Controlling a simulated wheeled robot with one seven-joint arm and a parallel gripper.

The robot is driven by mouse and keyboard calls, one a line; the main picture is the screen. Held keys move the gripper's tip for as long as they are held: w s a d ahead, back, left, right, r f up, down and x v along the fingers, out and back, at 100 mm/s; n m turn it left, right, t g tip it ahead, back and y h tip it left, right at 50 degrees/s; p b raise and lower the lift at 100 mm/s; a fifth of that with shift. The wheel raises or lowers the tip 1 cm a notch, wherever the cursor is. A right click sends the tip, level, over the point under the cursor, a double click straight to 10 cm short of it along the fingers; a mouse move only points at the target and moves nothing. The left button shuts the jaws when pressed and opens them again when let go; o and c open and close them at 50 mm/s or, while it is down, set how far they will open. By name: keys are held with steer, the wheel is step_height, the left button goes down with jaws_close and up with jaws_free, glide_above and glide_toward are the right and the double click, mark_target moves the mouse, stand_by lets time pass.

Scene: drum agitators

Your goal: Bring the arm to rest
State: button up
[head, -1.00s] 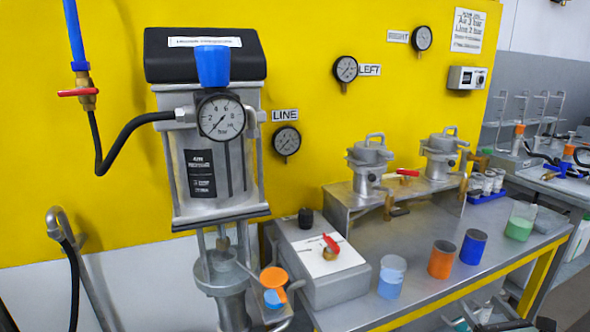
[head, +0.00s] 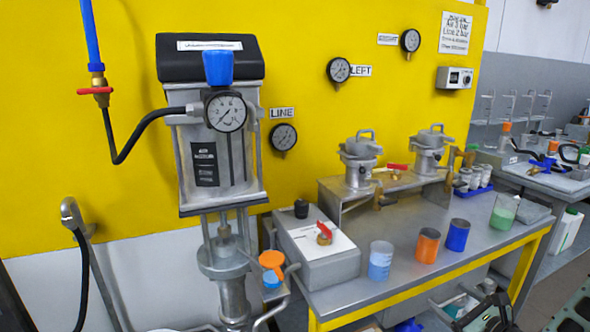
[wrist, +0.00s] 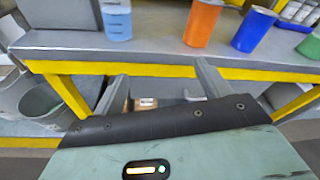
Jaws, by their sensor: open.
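My gripper (wrist: 161,70) shows in the wrist view as two grey fingers set well apart beyond a dark-edged, pale green body. It is open, with nothing between the fingers. Behind the fingers are the yellow-edged bench front and the space below it. In the head view, pale green and dark parts at the lower right corner seem to be my arm; the fingers cannot be made out there.
The steel bench (head: 400,275) carries a light blue cup (head: 380,262), an orange cup (head: 427,246), a blue cup (head: 458,236) and a green beaker (head: 503,212). The drum agitator pump (head: 222,160) stands left. A grey bin (wrist: 45,105) is under the bench. Floor shows at right.

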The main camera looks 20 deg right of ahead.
steer(key=w+a+r+n+g+y, duration=0.2)
steer(key=w+a+n+g, duration=0.15)
steer(key=a+n, duration=0.5)
steer(key=w+a+r+n+g+y, duration=0.1)
steer(key=w+a+n+g, duration=0.2)
steer(key=a+n+g, duration=0.5)
steer(key=s+a+r+n+h, duration=0.1)
steer(key=s+a+r+n, duration=0.1)
steer(key=a+r+n, duration=0.3)
steer(key=s+a+r+n, duration=0.2)
steer(key=s+a+n, duration=0.1)
steer(key=a+n, duration=0.4)
steer(key=s+a+r+n+g, duration=0.1)
steer(key=s+a+r+n, duration=0.2)
steer(key=s, duration=0.2)
steer(key=s+a+r+n+g, duration=0.1)
steer(key=s+a+r+n, duration=0.2)
steer(key=s, duration=0.3)
steer(key=s+a+r+n+g+h, duration=0.1)
steer(key=s+a+r+n+g, duration=0.1)
steer(key=s+a+r+n, duration=0.1)
steer(key=s+a+n, duration=0.1)
steer(key=s+n, duration=0.1)
steer(key=s, duration=0.1)
steer(key=shift+s+r+p, duration=0.2)
steer(key=shift+r+p, duration=0.05)
steer(key=shift+p, duration=0.15)
